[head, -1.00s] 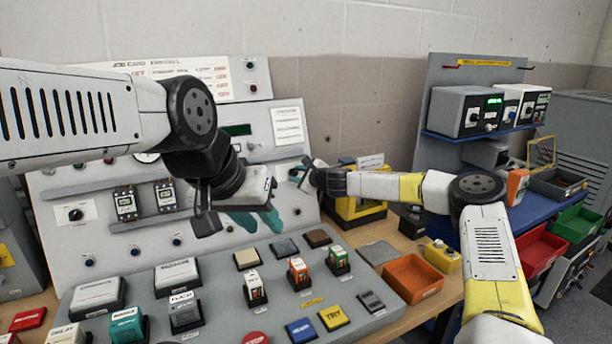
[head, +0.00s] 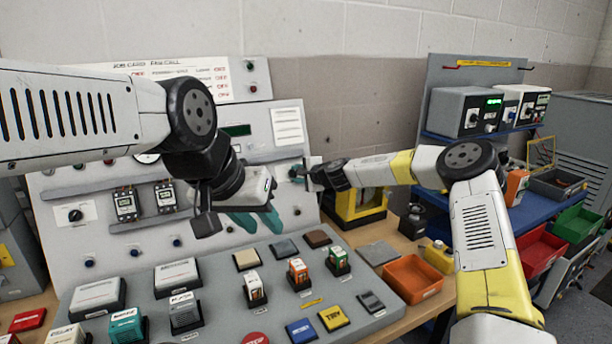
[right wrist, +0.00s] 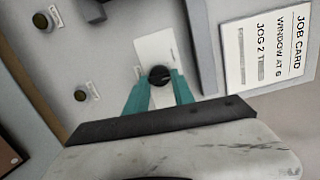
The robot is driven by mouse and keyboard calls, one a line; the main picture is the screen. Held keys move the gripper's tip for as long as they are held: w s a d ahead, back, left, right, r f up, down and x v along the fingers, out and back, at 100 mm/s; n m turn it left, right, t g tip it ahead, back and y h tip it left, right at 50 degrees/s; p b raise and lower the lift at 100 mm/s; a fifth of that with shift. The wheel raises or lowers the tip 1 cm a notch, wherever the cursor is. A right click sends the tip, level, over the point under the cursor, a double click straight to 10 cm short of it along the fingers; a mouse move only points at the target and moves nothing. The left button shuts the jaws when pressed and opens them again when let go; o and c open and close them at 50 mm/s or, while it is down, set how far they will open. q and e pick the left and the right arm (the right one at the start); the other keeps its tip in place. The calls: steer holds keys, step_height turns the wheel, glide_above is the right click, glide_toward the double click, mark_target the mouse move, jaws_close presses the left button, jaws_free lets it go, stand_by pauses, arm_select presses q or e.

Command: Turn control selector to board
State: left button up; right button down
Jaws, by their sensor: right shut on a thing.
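The control selector is a black round knob (right wrist: 160,76) on a white plate on the grey panel, seen in the right wrist view. My right gripper (right wrist: 159,88) is shut on this knob, with one teal finger on each side. In the head view my right gripper (head: 300,173) reaches the right side of the upright panel and hides the knob. The knob's pointer and the plate's print are too small to read. My left gripper (head: 260,224) hangs in front of the panel's middle, its teal fingers apart and empty.
A job card (right wrist: 268,50) is fixed close to the knob. A sloped desk (head: 215,275) with several blocks and buttons lies below my left gripper. An orange bin (head: 411,279) stands to the right. Another black knob (head: 75,214) is on the panel's left side.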

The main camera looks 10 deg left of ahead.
steer(key=shift+a+r+n+g+h, duration=0.15)
steer(key=shift+n+h, duration=0.1)
steer(key=shift+n, duration=1.85)
steer(key=shift+d+n+g+h, duration=0.15)
steer(key=shift+n+h, duration=0.1)
steer(key=shift+n, duration=1.85)
steer(key=shift+a, duration=0.1)
steer(key=c, duration=1.1)
jaws_free()
steer(key=v, duration=0.7)
steer(key=shift+s+d+r, duration=0.2)
steer(key=shift+s+r, duration=0.05)
steer(key=shift+s, duration=0.05)
